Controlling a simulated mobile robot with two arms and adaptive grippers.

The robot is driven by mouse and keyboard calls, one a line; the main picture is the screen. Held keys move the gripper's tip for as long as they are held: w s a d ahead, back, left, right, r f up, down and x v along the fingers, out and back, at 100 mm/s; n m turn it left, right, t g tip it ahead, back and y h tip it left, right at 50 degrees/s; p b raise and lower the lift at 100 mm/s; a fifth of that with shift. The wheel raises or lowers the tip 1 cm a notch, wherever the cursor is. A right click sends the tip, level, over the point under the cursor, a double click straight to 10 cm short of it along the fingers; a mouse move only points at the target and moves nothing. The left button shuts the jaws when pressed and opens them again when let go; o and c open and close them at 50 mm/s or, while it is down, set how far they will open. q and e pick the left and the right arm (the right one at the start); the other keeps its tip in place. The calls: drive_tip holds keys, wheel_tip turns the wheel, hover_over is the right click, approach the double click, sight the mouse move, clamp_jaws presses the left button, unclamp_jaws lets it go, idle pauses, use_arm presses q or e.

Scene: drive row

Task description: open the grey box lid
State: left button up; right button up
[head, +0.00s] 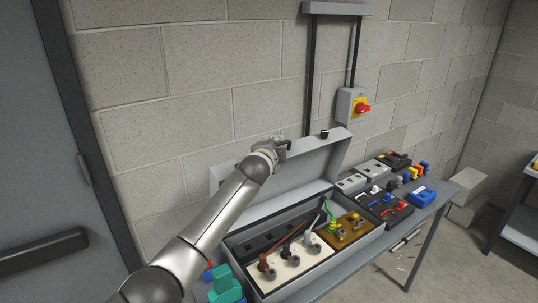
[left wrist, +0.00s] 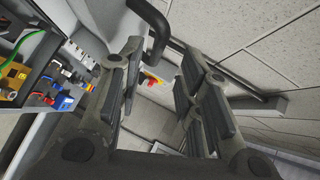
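The grey box (head: 375,246) stands on the bench. Its lid (head: 310,172) is raised and leans back near the wall, so the inside shows. A black fitting (head: 324,133) shows on the lid's upper edge. My left gripper (head: 284,147) is at the lid's upper edge, left of this fitting. In the left wrist view its two fingers (left wrist: 160,88) are apart, with a visible gap. A curved black bar (left wrist: 158,22), perhaps the lid's handle, shows at the top of that view; I cannot tell whether a finger touches it. My right gripper is out of view.
Inside the box are a white panel (head: 296,262) with cables and an orange-brown panel (head: 350,232). Blocks and connectors, including a blue one (head: 423,196), lie on the bench to the right. A red-and-yellow switch (head: 358,106) is on the wall. Green pieces (head: 226,284) sit at left.

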use_arm(q)
drive_tip(key=v, duration=0.8)
drive_tip(key=shift+s, duration=0.2)
drive_tip(key=shift+d+r, duration=0.1)
